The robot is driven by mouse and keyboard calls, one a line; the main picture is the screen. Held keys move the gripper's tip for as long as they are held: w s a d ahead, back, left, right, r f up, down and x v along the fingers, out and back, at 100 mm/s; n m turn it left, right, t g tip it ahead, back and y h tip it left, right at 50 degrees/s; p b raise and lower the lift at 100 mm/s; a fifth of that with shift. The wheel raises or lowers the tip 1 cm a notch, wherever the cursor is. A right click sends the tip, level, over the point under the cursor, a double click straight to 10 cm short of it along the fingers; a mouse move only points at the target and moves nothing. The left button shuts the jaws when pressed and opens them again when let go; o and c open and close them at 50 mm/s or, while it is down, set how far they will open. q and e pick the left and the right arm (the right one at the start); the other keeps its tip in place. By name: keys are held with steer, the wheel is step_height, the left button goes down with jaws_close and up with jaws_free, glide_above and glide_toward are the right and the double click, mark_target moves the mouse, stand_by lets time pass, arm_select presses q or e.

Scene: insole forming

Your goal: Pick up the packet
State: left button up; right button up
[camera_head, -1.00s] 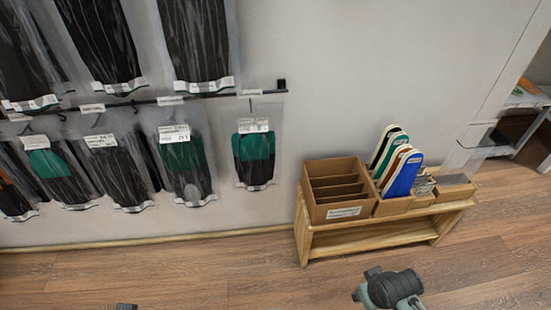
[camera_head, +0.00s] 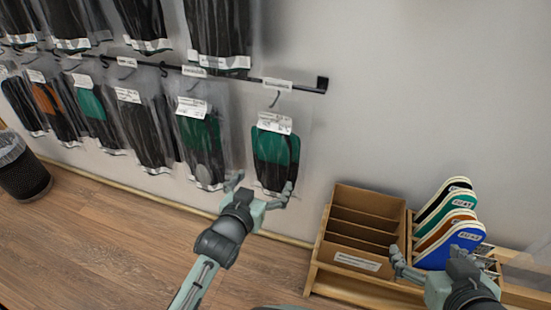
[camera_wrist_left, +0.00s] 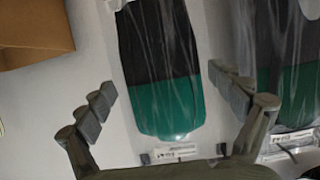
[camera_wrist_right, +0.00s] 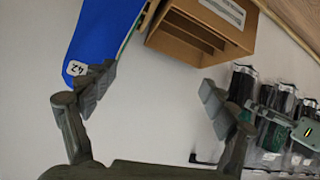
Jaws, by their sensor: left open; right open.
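Several clear packets with dark insoles hang on a wall rail. The rightmost packet (camera_head: 276,155), black and green with a white label, hangs alone near the rail's end. My left gripper (camera_head: 262,187) is open at the lower part of this packet. In the left wrist view the same packet (camera_wrist_left: 160,70) appears upside down between the spread fingers (camera_wrist_left: 165,100); I cannot tell whether they touch it. My right gripper (camera_head: 425,262) is open and empty by the cardboard box and insole samples. Its open fingers (camera_wrist_right: 150,100) show in the right wrist view.
A cardboard divider box (camera_head: 352,258) stands on a low wooden bench (camera_head: 340,285) at the right. Coloured insole samples (camera_head: 455,225) stand beside it. A black bin (camera_head: 25,175) is at the far left. Neighbouring packets (camera_head: 202,140) hang close on the left.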

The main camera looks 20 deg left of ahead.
mark_target(273, 168)
arm_select(q)
steer(key=x, duration=0.4)
steer(key=shift+w+d+r+b, duration=0.15)
steer(key=shift+w+r+b, duration=0.05)
steer(key=shift+w+b, duration=0.1)
steer(key=shift+w, duration=0.25)
arm_select(e)
steer(key=w+a+r+t, duration=0.1)
steer(key=w+a+r+y, duration=0.1)
steer(key=shift+a+r+t, duration=0.1)
steer(key=shift+r+t, duration=0.25)
steer(key=shift+t, duration=0.05)
arm_select(q)
steer(key=shift+c, duration=0.5)
steer(key=c, duration=1.2)
